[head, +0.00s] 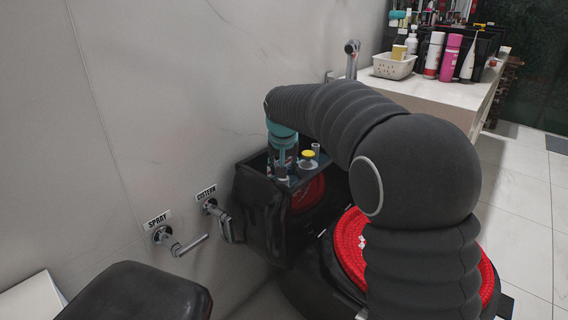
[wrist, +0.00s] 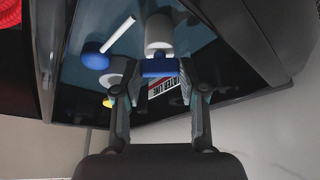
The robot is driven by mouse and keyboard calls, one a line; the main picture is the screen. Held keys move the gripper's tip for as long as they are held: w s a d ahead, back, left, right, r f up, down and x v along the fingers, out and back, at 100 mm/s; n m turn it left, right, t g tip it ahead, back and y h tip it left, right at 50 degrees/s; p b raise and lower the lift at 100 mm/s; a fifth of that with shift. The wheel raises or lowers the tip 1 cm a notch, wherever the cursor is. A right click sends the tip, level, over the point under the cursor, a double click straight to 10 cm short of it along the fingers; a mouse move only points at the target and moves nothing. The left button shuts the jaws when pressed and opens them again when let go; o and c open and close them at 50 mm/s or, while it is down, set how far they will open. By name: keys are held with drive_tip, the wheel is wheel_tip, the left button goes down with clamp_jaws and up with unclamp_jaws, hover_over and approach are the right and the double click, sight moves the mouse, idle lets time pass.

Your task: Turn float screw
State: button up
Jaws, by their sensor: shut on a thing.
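The open black cistern tank (head: 264,215) stands against the wall, with its fittings showing at the top. My gripper (head: 283,163) reaches down into its opening from above. In the wrist view my gripper (wrist: 160,78) has its two fingers on either side of a blue piece (wrist: 160,67), which looks like the float screw, and is shut on it. The piece sits against a pale grey cylinder (wrist: 159,35). In the head view the fingers and arm hide most of this spot.
A yellow-topped fitting (head: 308,154) stands just right of my gripper. A white rod with a blue knob (wrist: 95,56) lies close to the left finger. The SPRAY tap (head: 180,243) and CISTERN tap (head: 214,212) stick out from the wall. A red bowl seat (head: 350,245) is in front.

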drive_tip(key=shift+m, duration=0.3)
drive_tip(key=o, duration=1.1)
drive_tip(key=shift+o, duration=0.2)
drive_tip(key=v, duration=1.2)
drive_tip(key=shift+a, duration=0.15)
